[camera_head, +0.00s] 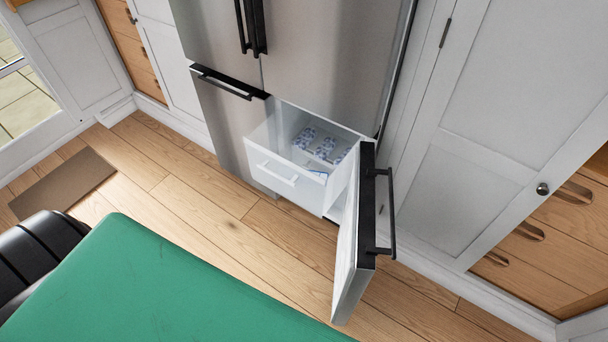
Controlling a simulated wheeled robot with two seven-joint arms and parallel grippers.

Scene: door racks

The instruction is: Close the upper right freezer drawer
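The stainless steel fridge-freezer (325,50) stands at the top centre of the head view. Its lower right freezer door (352,235) is swung open toward me, with a black bar handle (391,212) on its outer face. Behind it, the upper right freezer drawer (285,175) is pulled out. It is white with a white handle (277,174) on its front. Blue-and-white packages (325,147) lie inside it. A white front shows below the drawer, partly hidden by the door. Neither of my grippers is in view.
The lower left freezer door (235,120) is shut. White cabinets (475,140) and wooden drawers (550,230) stand at the right. The wooden floor (190,205) in front of the freezer is clear. A brown mat (62,183) lies at the left.

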